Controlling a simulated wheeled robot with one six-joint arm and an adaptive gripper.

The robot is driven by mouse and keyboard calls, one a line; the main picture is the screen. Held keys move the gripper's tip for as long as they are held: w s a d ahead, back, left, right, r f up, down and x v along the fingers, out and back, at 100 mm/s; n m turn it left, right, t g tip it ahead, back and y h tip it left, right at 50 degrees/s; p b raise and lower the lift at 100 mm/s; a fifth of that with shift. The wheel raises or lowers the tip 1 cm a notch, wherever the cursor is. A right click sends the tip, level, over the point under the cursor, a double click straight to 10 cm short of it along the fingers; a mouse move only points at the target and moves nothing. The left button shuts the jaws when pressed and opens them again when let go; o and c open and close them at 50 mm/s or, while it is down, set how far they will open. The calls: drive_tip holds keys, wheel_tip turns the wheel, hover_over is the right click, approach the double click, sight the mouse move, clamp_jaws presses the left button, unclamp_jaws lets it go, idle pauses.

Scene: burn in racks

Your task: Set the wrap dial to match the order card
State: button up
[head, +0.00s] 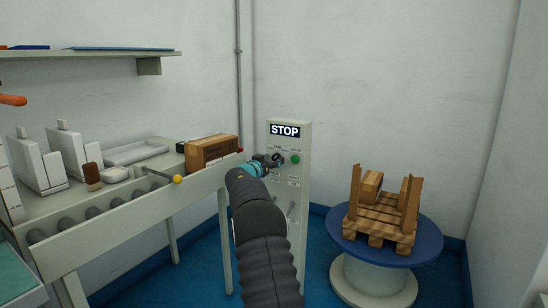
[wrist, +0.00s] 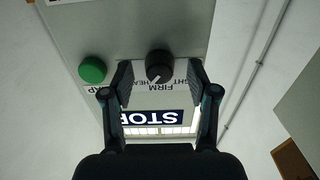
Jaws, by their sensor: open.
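A black round dial (wrist: 159,66) with a white pointer mark sits on a grey control panel (wrist: 215,30). In the wrist view the mark points toward the lower left. Lettering beside the dial includes FIRM; the rest is partly covered. My gripper (wrist: 158,74) is open, with one fingertip on each side of the dial; I cannot tell whether they touch it. In the head view my gripper (head: 274,160) is at the upper part of the panel (head: 304,150) and hides the dial. I cannot make out which label is the order card.
A green button (wrist: 92,70) is beside the dial, below a STOP sign (head: 285,130) in the head view. A roller conveyor (head: 130,222) with a cardboard box (head: 212,151) stands left. A blue turntable (head: 425,240) bearing a wooden pallet (head: 378,222) stands right.

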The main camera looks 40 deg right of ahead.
drive_tip(key=shift+w+d, duration=0.15)
drive_tip(key=shift+d, duration=0.35)
clamp_jaws()
